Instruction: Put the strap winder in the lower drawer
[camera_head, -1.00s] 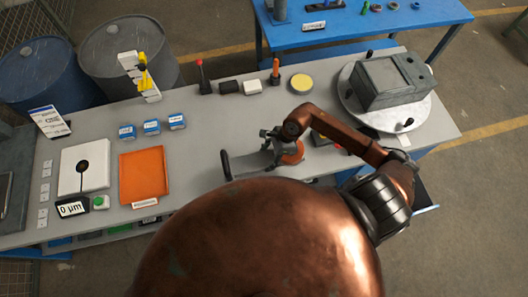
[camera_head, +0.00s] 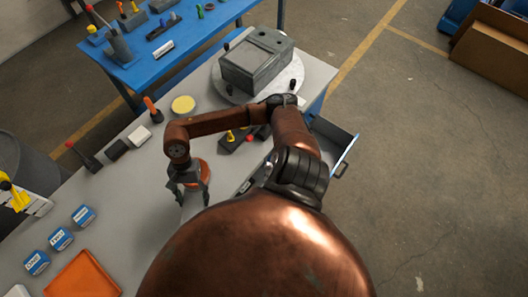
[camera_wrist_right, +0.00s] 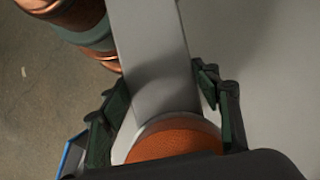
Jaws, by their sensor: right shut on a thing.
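The strap winder shows as an orange disc (camera_head: 202,172) with a pale grey bar, at my right gripper (camera_head: 191,188) over the grey bench. In the right wrist view the orange disc (camera_wrist_right: 175,140) and grey bar (camera_wrist_right: 150,50) lie between the two fingers of the right gripper (camera_wrist_right: 162,88), which is shut on the winder. My body hides the winder's near end in the head view. An open drawer (camera_head: 334,135) with a dark handle sticks out from the bench's right side. My arm partly covers it, and I cannot tell whether it is the lower one. My left gripper is out of view.
A grey housing (camera_head: 256,60) stands on a round turntable (camera_head: 292,86) at the bench's far end. A yellow disc (camera_head: 183,104), blue boxes (camera_head: 61,238) and an orange tray (camera_head: 80,278) are on the bench. The floor right of the drawer is clear.

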